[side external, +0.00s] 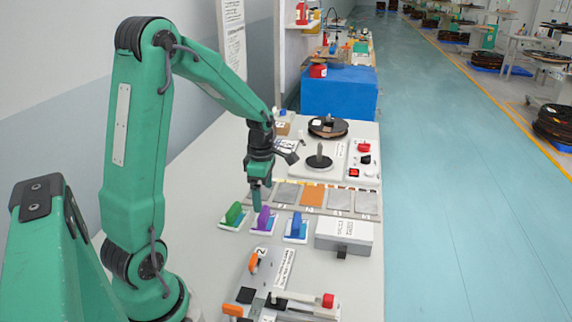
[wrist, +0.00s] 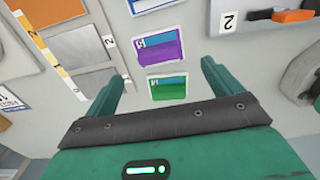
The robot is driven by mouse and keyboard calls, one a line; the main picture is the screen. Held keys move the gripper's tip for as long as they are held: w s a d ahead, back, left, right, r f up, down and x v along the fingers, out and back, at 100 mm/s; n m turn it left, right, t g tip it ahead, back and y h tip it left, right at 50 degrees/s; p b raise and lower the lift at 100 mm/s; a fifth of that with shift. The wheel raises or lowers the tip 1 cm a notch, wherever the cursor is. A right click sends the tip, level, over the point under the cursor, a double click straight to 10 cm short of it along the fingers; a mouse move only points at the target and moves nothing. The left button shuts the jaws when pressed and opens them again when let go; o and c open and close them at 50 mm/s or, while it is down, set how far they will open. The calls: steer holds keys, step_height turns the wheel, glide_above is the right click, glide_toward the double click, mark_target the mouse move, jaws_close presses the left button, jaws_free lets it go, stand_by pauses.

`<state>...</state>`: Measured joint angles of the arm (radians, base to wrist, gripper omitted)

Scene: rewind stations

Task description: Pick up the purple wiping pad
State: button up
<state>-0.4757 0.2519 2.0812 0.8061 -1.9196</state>
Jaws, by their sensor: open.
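The purple wiping pad (side external: 264,217) stands on the white table between a green pad (side external: 233,213) and a blue pad (side external: 296,226). Each pad has an upright coloured grip on a flat base. In the wrist view the purple pad (wrist: 160,49) lies beyond my fingertips, with the green pad (wrist: 168,86) closer, between my fingers. My gripper (side external: 261,193) points down above the table, behind the green and purple pads in the side view. In the wrist view my gripper (wrist: 162,76) is open, and nothing is held between its fingers.
A row of square plates (side external: 313,193) lies behind the pads. A white box (side external: 344,234) stands right of the blue pad. A fixture with orange and red handles (side external: 285,285) is in front. A spindle (side external: 319,158) and a dark reel (side external: 328,127) are farther back.

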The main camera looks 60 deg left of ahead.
mark_target(264, 211)
steer(key=shift+f, duration=1.4)
steer(key=shift+f, duration=0.1)
steer(key=shift+a+f, duration=0.15)
steer(key=shift+f, duration=2.35)
steer(key=c, duration=0.7)
steer(key=shift+r, duration=0.15)
